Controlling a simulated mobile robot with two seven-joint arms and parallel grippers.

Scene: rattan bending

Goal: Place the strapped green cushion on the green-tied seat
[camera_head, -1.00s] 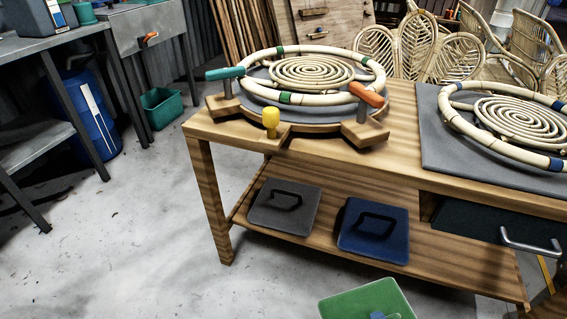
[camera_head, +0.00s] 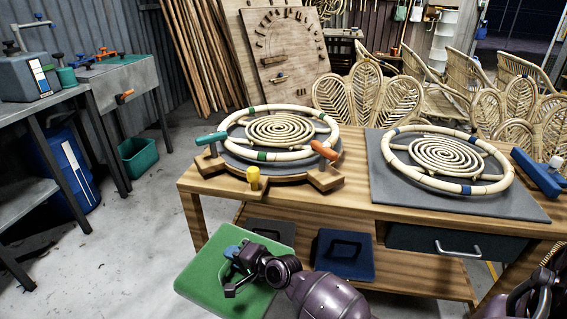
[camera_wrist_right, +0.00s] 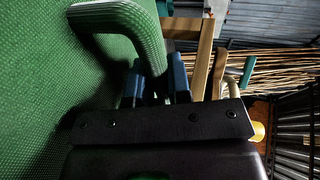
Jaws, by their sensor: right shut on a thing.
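The green cushion (camera_head: 203,272) is a flat square at the lower left of centre in the head view, in front of the bench. My right gripper (camera_head: 235,254) is shut on its strap, holding the cushion off the floor. In the right wrist view, the green strap (camera_wrist_right: 147,38) runs down between the blue fingertips (camera_wrist_right: 156,85), with the cushion face (camera_wrist_right: 50,75) filling the left. The green-tied seat (camera_head: 263,155), a pale rattan ring around a coil, lies on a wooden jig at the bench's left end, beyond and above the cushion. My left gripper is not in view.
The jig has a teal-handled clamp (camera_head: 211,138), an orange-handled clamp (camera_head: 324,150) and a yellow knob (camera_head: 253,177). A blue-tied seat (camera_head: 483,188) lies on a grey mat to the right. Grey (camera_head: 272,229) and blue (camera_head: 345,262) cushions sit on the lower shelf.

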